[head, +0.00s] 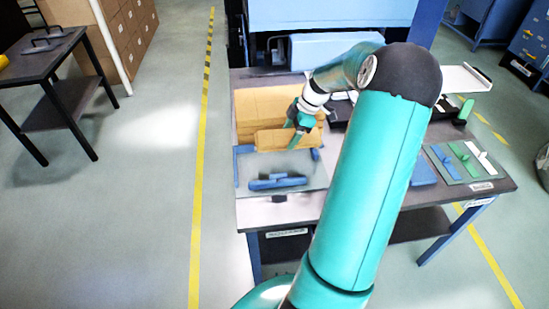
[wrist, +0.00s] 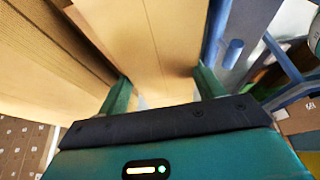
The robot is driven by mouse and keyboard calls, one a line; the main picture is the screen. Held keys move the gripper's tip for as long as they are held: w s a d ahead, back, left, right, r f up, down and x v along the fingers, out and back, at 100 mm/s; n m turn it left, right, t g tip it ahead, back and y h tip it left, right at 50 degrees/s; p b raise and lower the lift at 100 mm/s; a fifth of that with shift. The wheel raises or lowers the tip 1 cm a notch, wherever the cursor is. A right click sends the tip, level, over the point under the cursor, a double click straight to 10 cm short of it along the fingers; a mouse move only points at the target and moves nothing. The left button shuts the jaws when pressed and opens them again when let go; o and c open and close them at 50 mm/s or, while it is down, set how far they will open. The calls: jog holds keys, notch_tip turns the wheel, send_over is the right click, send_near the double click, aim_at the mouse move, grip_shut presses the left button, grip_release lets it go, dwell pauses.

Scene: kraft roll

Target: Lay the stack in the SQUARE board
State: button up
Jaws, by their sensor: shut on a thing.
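My gripper (head: 298,135) is shut on a flat tan kraft-coloured stack (head: 272,140). In the wrist view the held stack (wrist: 150,45) runs between the two green fingers of my gripper (wrist: 163,88). In the head view the stack is at the far edge of a pale, glassy board (head: 305,172) with blue stops at its edges and a blue clamp-like piece (head: 277,182) at its front. I cannot tell whether the stack touches the board. I cannot read which board is marked SQUARE.
A larger tan block (head: 262,103) stands directly behind the held stack. To the right, a board (head: 483,174) carries blue, green and white handled pieces. A dark tray (head: 440,112) and a white tray (head: 464,78) lie at the back right. My arm hides the table's middle.

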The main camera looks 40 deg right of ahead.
jog(key=a+f, duration=0.1)
jog(key=w+a+f, duration=0.1)
jog(key=a+f, duration=0.2)
jog(key=f, duration=0.1)
jog(key=shift+w+a, duration=0.25)
jog(key=shift+a, duration=0.1)
jog(key=x, duration=0.3)
jog(key=shift+s+f, duration=0.2)
jog(key=shift+f, duration=0.55)
jog(key=shift+f, duration=0.15)
jog(key=o, duration=1.2)
jog(key=shift+d, duration=0.1)
